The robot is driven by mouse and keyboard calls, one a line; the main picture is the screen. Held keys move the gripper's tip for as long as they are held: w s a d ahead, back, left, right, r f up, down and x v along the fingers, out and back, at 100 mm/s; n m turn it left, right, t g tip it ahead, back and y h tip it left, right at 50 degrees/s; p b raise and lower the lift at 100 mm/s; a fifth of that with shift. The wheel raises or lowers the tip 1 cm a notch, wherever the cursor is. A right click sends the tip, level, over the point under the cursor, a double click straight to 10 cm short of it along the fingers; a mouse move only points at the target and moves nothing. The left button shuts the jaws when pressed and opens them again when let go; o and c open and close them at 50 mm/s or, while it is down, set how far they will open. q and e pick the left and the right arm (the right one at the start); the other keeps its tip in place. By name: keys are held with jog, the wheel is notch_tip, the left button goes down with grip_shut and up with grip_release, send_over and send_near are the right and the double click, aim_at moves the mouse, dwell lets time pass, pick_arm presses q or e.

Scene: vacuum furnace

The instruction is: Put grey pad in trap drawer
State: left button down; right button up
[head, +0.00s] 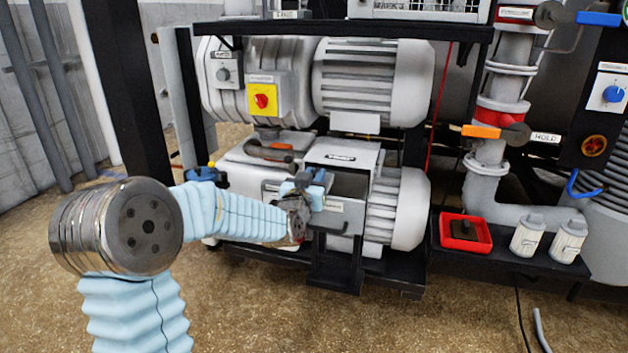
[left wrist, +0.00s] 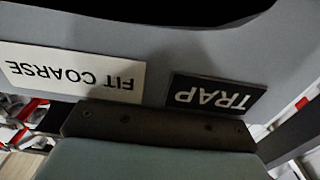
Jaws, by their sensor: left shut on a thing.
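The trap drawer (head: 345,217) is just below and right of the gripper and looks pulled out. Its grey front shows close in the left wrist view (left wrist: 155,85), with upside-down labels TRAP and FIT COARSE. My right gripper is not in view.
A pump motor (head: 365,82) sits above the drawer, and black frame posts flank the unit. The floor in front is mostly clear.

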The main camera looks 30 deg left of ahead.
pick_arm(q)
jog(key=shift+f, duration=0.55)
jog(key=c, duration=1)
grip_release()
jog(key=shift+s+f, duration=0.1)
jog(key=shift+f, duration=0.1)
jog(key=shift+r+p, duration=0.55)
jog(key=shift+p, duration=0.25)
jog(key=shift+s+r, duration=0.1)
jog(key=shift+s, duration=0.1)
jog(key=b+v, duration=0.1)
jog(key=v, duration=1)
jog(key=shift+s+r, duration=0.2)
jog(key=shift+r, duration=0.15)
jog(key=shift+d, duration=0.15)
